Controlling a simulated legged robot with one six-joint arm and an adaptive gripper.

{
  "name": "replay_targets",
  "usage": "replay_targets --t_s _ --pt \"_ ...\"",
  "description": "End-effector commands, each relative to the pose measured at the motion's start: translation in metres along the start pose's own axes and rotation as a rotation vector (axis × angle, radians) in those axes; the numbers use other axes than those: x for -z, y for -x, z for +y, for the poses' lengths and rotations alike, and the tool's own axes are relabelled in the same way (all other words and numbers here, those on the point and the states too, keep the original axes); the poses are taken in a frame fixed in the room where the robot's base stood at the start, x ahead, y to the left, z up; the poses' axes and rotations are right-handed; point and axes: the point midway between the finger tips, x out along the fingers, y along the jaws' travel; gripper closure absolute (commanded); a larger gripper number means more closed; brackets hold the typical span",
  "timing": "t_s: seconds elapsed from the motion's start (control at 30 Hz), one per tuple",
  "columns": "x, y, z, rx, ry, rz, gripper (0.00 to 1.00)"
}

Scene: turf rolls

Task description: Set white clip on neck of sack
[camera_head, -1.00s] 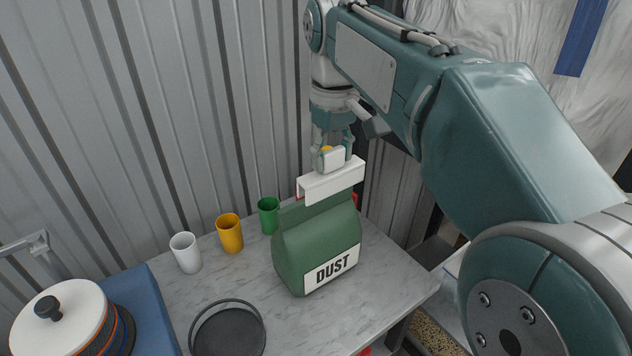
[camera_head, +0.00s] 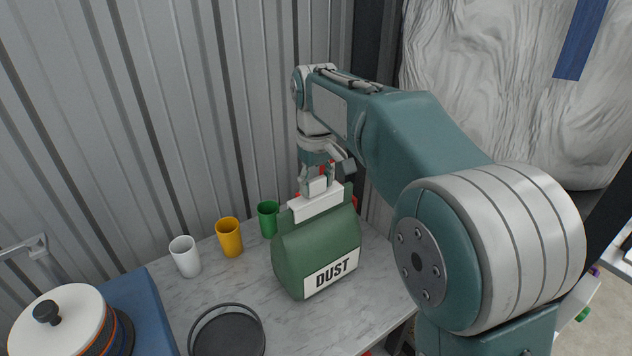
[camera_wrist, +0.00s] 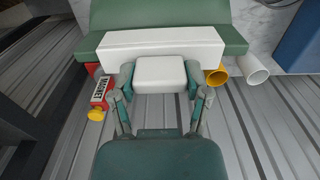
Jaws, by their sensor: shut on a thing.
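The green sack (camera_head: 318,250) labelled DUST stands upright on the marble-topped table. The white clip (camera_head: 315,203) lies across the sack's neck, with green neck showing above and beyond its ends. My gripper (camera_head: 317,182) is above the sack, shut on the clip's block-shaped handle. In the wrist view, the fingers (camera_wrist: 158,88) hold the white handle from both sides. The clip's long bar (camera_wrist: 160,46) lies against the green sack (camera_wrist: 165,15) there. Whether the bar grips both faces of the neck is hidden.
White (camera_head: 185,256), yellow (camera_head: 229,237) and green (camera_head: 268,219) cups stand left of the sack by the corrugated wall. A dark round pan (camera_head: 228,333) is in front. A red MAGNET box (camera_wrist: 100,92) with a yellow knob is behind the sack.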

Motion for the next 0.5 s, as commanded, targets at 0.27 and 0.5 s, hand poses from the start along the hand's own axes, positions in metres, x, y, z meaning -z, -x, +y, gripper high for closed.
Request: replay_targets --t_s 0.27,0.5 --pt "0.0002 -0.0017 0.0000 0.000 0.000 0.000 0.04" --pt "-0.0001 -0.0013 0.0000 0.000 0.000 0.000 0.04"
